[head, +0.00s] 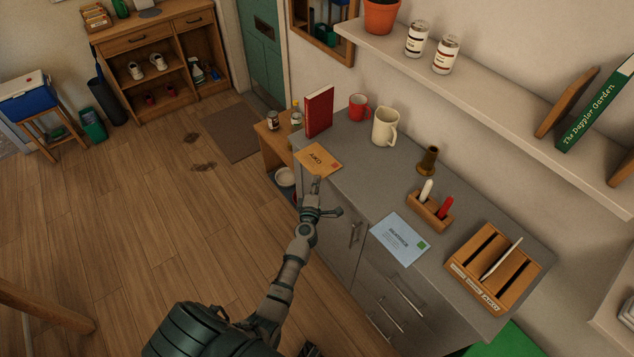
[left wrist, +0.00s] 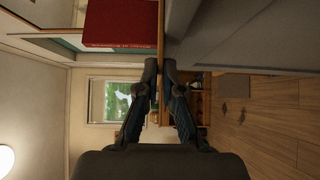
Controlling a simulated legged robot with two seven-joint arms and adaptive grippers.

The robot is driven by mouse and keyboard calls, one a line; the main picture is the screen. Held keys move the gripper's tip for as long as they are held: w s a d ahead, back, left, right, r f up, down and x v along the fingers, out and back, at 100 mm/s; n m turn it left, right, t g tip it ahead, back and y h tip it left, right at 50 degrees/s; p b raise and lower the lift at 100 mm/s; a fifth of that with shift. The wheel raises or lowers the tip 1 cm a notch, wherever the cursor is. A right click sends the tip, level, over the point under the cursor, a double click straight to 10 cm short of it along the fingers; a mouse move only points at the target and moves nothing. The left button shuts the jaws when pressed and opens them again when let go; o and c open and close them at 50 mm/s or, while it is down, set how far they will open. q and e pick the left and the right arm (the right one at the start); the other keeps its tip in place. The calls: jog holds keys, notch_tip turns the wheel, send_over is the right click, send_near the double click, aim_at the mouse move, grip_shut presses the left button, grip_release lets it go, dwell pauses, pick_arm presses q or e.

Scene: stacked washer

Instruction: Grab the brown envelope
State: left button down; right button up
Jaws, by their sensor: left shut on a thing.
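The brown envelope (head: 320,159) lies at the left front edge of the grey counter, with dark writing and a small red mark on its face. My left gripper (head: 316,184) is at its near edge, shut on it. In the left wrist view the two fingertips (left wrist: 159,68) meet at a thin brown strip (left wrist: 161,35), the envelope seen nearly edge-on.

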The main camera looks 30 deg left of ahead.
pick_arm(q)
jog(key=s+d+r+p, duration=0.2)
jog(key=s+r+p, duration=0.1)
jog(key=s, duration=0.3)
jog(key=s+d+r+p, duration=0.3)
jog(key=s+r+p, duration=0.1)
jog(key=s+p, duration=0.2)
jog(key=shift+s+d, duration=0.25)
jog(key=shift+s, duration=0.2)
